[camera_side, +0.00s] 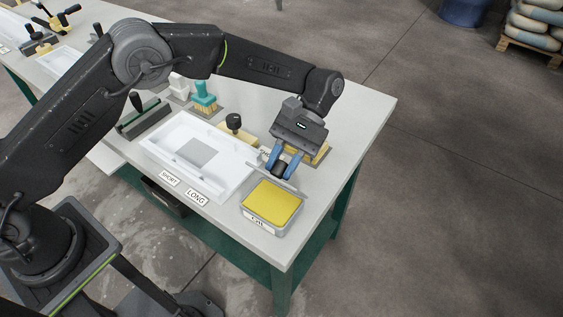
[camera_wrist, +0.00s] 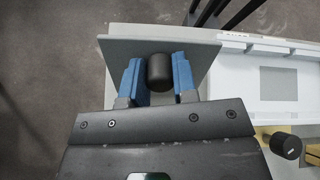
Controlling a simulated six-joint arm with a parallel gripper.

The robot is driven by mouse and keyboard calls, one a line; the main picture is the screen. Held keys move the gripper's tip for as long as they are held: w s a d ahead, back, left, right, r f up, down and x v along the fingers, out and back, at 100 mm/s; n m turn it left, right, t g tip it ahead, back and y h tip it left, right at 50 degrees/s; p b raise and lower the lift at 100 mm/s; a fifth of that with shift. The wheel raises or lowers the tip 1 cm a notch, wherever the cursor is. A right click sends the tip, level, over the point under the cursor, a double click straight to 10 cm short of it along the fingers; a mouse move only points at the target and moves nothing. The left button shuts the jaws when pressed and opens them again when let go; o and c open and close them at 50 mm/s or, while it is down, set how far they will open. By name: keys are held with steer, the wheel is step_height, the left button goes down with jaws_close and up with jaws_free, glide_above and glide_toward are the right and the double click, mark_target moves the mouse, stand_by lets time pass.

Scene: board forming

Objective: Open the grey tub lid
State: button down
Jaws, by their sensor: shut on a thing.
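The grey tub (camera_side: 246,212) stands near the table's front right corner, its top open and a yellow surface (camera_side: 272,202) showing inside. The grey lid (camera_side: 292,189) is tilted steeply up at the tub's back edge; I cannot tell whether it touches the rim. It also shows as a grey plate in the wrist view (camera_wrist: 115,52). My gripper (camera_side: 281,167) has its blue fingers shut on the lid's black knob (camera_wrist: 160,71). In the wrist view, the gripper (camera_wrist: 157,75) has one finger on each side of that knob. The tub itself is mostly hidden there.
A white tray (camera_side: 247,181) with a grey rectangle inside lies left of the tub, with SHORT (camera_side: 169,179) and LONG (camera_side: 196,198) labels before it. A yellow block with a black knob (camera_side: 233,121) and a teal brush (camera_side: 204,97) stand behind. The table's right edge is clear.

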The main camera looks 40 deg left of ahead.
steer(key=c, duration=0.9)
jaws_free()
